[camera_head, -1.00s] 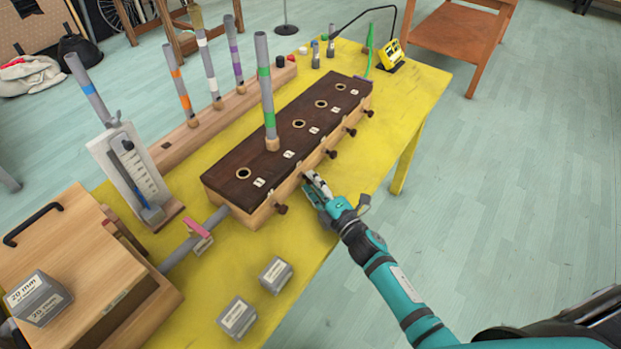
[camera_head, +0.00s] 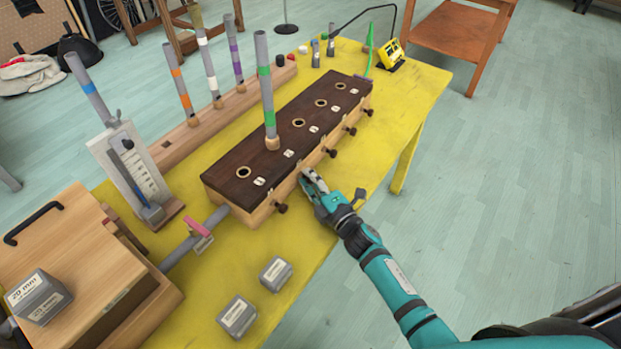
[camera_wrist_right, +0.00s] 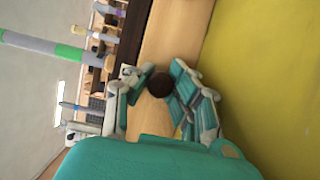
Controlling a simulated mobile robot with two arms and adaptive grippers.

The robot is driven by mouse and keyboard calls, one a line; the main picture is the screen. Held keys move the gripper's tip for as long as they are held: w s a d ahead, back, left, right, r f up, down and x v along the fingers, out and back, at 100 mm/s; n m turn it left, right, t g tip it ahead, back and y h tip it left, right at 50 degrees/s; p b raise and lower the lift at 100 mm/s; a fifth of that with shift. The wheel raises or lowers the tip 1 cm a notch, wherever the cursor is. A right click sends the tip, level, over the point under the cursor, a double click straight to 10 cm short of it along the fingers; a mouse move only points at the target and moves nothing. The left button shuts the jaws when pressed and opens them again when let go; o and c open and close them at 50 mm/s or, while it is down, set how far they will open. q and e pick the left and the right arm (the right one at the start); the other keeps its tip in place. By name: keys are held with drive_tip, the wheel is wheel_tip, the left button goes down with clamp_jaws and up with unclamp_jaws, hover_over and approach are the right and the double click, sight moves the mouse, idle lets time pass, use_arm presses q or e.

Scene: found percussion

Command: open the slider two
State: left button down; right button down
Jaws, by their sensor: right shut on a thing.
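A long wooden box (camera_head: 318,167) with a dark top (camera_head: 250,155) lies on the yellow table. Its top has a row of holes with numbered labels, and a row of dark slider knobs sticks out of its right side. My right gripper (camera_head: 309,178) is at the second knob from the near end, between the nearest knob (camera_head: 281,208) and the third knob (camera_head: 331,153). In the right wrist view the dark round knob (camera_wrist_right: 159,84) sits between the fingers, which are shut on it. A grey tube with green bands (camera_head: 265,85) stands in the second hole. My left gripper is not in view.
The yellow table (camera_head: 330,228) is bare to the right of the box. A pipe with a pink clamp (camera_head: 197,227) joins the box's near end. Banded tubes stand in a rack (camera_head: 225,112) behind.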

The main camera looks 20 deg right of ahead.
drive_tip(key=shift+s, duration=0.1)
drive_tip(key=shift+s+d+f, duration=0.1)
drive_tip(key=shift+s+d, duration=0.8)
drive_tip(key=shift+s, duration=0.2)
drive_tip(key=c, duration=1.4)
unclamp_jaws()
drive_tip(key=v, duration=1.2)
drive_tip(key=shift+d, duration=0.15)
